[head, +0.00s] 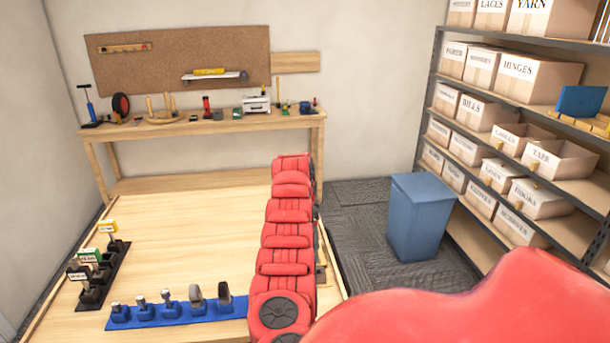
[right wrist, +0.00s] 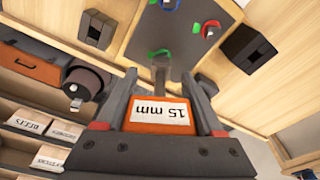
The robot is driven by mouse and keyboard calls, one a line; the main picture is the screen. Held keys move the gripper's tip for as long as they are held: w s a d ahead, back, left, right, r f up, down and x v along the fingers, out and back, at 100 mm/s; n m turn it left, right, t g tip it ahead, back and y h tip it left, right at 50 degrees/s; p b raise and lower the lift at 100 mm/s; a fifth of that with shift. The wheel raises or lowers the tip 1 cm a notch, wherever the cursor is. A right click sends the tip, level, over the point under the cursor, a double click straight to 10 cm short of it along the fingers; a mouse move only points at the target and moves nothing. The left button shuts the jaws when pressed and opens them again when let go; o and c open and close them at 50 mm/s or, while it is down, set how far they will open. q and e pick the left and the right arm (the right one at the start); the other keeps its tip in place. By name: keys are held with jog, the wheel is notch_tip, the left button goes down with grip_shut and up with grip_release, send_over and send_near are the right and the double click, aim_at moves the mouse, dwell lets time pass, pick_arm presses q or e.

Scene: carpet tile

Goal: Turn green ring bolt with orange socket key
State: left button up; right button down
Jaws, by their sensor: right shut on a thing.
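In the right wrist view my right gripper (right wrist: 163,100) is shut on the orange socket key (right wrist: 150,128), whose white label reads "15 mm" upside down. Its grey shaft (right wrist: 160,74) points away from me toward a grey plate (right wrist: 178,48) with ring bolts. The green ring bolt (right wrist: 152,54) is at the shaft's far end, partly hidden behind it. I cannot tell whether the socket is seated on it. A red ring bolt (right wrist: 211,30) and a blue ring bolt (right wrist: 169,4) are on the same plate. My left gripper is in neither view.
In the head view, a black rack (head: 118,262) with labelled keys and a blue holder (head: 185,313) with several tools stand on the wooden table (head: 185,228). A blue bin (head: 420,216) stands right of it. A dark cylinder (right wrist: 85,84) is left of the key.

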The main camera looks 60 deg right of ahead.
jog(key=shift+a+f, duration=0.15)
jog(key=shift+f, duration=0.2)
jog(key=shift+n+b, duration=0.3)
jog(key=shift+n, duration=0.3)
jog(key=shift+w+r, duration=0.1)
jog(key=shift+r, duration=0.45)
jog(key=shift+d+r+p, duration=0.2)
jog(key=shift+r+p, duration=0.55)
jog(key=shift+r, duration=1.15)
jog(key=shift+d, duration=0.1)
